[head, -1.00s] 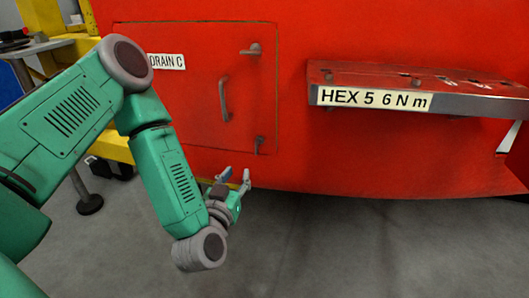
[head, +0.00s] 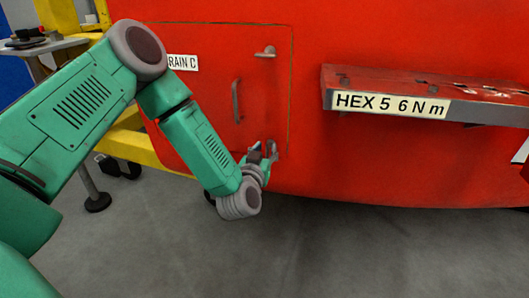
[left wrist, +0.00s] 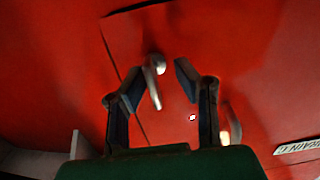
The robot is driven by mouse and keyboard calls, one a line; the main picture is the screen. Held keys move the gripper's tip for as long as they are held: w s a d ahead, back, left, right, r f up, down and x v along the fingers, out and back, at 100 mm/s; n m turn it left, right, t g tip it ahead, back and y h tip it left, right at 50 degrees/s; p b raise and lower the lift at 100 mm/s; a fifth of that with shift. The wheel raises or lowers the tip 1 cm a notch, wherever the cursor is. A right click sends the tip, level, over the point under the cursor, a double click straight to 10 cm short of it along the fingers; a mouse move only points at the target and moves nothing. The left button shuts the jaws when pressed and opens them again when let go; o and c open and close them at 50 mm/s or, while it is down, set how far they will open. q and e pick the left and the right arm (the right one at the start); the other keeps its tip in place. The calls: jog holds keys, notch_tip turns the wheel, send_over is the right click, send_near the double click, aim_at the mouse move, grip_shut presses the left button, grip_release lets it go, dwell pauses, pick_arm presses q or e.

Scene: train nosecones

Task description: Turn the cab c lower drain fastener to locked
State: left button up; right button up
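The red drain panel (head: 215,70) carries a label (head: 183,62) reading partly "RAIN C". An upper fastener (head: 265,52) with a grey lever sits at its upper right. The lower drain fastener (left wrist: 153,82) is a grey lever near the panel's lower corner; in the head view my fingers largely cover it. My left gripper (head: 265,151) is at that corner, with its fingers open. In the left wrist view the lever lies between the two fingertips (left wrist: 158,82), with visible gaps on both sides. My right gripper is not in view.
A grey vertical handle (head: 236,102) stands out from the panel, left of and above my left gripper. A red shelf (head: 420,90) marked "HEX 5 6 N m" juts out at right. A yellow frame (head: 140,150) and small table (head: 45,46) stand at left. The floor below is clear.

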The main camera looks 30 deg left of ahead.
pick_arm(q)
jog(key=shift+d+r, duration=0.35)
jog(key=shift+d, duration=0.4)
jog(key=c, duration=0.5)
jog(key=shift+a, duration=0.1)
grip_shut()
jog(key=shift+a+f, duration=0.2)
jog(key=shift+f, duration=0.15)
jog(key=shift+s+a+m+p, duration=0.1)
jog(key=shift+m+p, duration=0.8)
jog(key=shift+p, duration=0.15)
jog(key=m+p, duration=0.2)
jog(key=shift+d+r+p, duration=0.1)
jog(key=shift+d+p, duration=0.1)
jog(key=shift+p, duration=0.1)
jog(key=m+p, duration=0.3)
jog(key=m, duration=0.5)
jog(key=m+p, duration=0.1)
jog(key=m, duration=0.5)
jog(key=shift+f, duration=0.4)
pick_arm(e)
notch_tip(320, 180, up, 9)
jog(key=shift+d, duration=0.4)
pick_arm(q)
jog(key=shift+d+m, duration=0.1)
jog(key=shift+m, duration=0.2)
